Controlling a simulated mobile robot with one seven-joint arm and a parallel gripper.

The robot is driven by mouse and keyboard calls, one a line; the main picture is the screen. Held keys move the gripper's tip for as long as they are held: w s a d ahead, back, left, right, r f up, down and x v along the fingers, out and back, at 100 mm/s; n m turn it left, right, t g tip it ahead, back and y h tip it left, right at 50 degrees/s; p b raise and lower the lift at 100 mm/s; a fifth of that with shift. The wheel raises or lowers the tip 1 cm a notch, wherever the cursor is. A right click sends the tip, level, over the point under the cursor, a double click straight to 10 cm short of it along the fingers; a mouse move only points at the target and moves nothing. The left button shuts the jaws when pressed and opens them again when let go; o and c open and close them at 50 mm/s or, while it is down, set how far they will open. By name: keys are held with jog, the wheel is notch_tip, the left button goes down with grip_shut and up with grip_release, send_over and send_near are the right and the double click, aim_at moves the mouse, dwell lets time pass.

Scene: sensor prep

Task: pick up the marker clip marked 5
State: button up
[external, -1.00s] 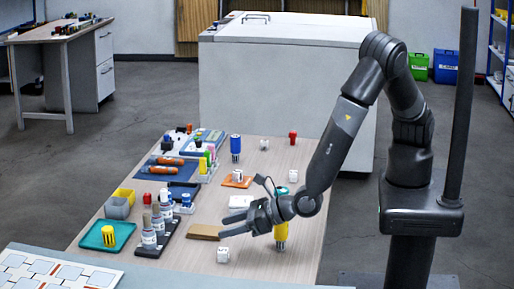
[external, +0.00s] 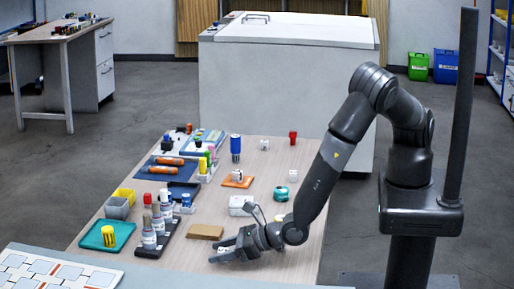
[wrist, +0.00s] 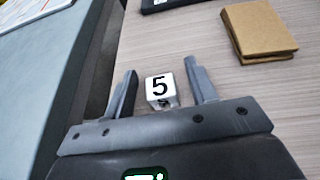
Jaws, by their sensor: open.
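The marker clip marked 5 (wrist: 161,90) is a small white block with a black 5 on its top face. In the wrist view it sits on the wooden table, between the two spread fingers of my gripper (wrist: 160,88), with a gap on each side. In the external view my gripper (external: 222,252) is low over the front of the table, and its fingers largely hide the clip. My gripper is open and holds nothing.
A brown block (external: 206,232) lies just behind my gripper and also shows in the wrist view (wrist: 260,30). A dark rack (external: 160,240) with bottles and a teal tray (external: 92,237) with a yellow item stand to the left. Other white clips (external: 264,144) stand farther back.

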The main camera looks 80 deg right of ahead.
jog(key=c, duration=1.1)
jog(key=shift+o, duration=0.2)
